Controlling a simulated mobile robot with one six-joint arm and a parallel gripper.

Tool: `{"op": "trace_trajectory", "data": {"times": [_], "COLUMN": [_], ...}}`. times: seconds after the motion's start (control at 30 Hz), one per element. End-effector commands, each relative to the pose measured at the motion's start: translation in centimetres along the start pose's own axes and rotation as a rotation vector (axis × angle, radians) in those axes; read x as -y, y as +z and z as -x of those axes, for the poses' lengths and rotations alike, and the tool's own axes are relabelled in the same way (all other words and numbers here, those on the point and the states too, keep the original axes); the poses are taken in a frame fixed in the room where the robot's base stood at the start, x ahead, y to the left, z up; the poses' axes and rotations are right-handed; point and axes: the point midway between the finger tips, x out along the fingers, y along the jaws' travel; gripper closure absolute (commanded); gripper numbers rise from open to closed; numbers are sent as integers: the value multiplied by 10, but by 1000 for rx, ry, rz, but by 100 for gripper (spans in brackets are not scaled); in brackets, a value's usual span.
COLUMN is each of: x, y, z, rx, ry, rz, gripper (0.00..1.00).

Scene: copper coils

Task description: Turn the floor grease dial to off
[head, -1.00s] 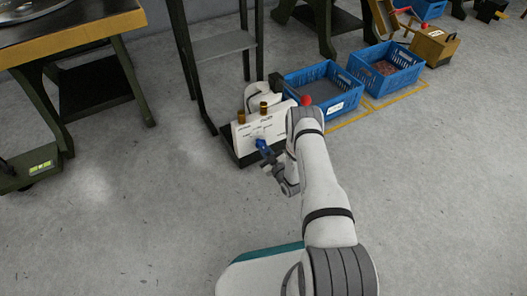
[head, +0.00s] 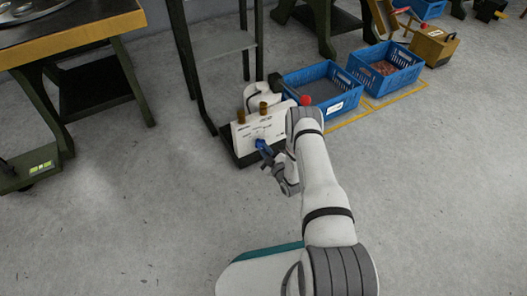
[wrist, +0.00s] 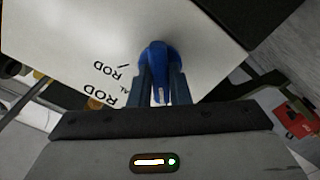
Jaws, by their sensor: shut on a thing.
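The grease dial (wrist: 160,60) is a blue lever-shaped knob on a white panel (wrist: 80,40) that carries black lettering. In the wrist view my gripper (wrist: 160,88) is shut on the dial, with a finger on each side of it. In the head view the dial (head: 261,144) shows as a small blue shape low on the front of the white panel (head: 247,137), which stands on a dark base on the floor. My gripper (head: 268,155) reaches it from the lower right. Some lettering near the dial is hidden.
Two brass-coloured fittings (head: 263,108) stand on top of the panel unit. Blue crates (head: 342,87) sit on the floor to the right, inside yellow lines. A dark metal stand (head: 196,75) rises behind. The floor at the front left is clear.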

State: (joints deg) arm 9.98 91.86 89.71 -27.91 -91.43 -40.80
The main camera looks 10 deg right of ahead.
Motion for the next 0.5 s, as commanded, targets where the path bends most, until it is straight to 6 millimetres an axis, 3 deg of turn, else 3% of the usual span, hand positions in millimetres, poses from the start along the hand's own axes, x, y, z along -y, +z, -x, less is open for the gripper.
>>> {"op": "trace_trajectory", "data": {"times": [0.07, 0.1, 0.3, 0.5], "x": [3, 4, 2, 2], "y": [-4, -4, -3, -2], "z": [-2, -2, -1, 0], "rx": [-11, -11, -7, -4], "ry": [-9, -9, -7, -5], "rz": [0, 0, -1, -1], "gripper": [100, 82, 66, 62]}}
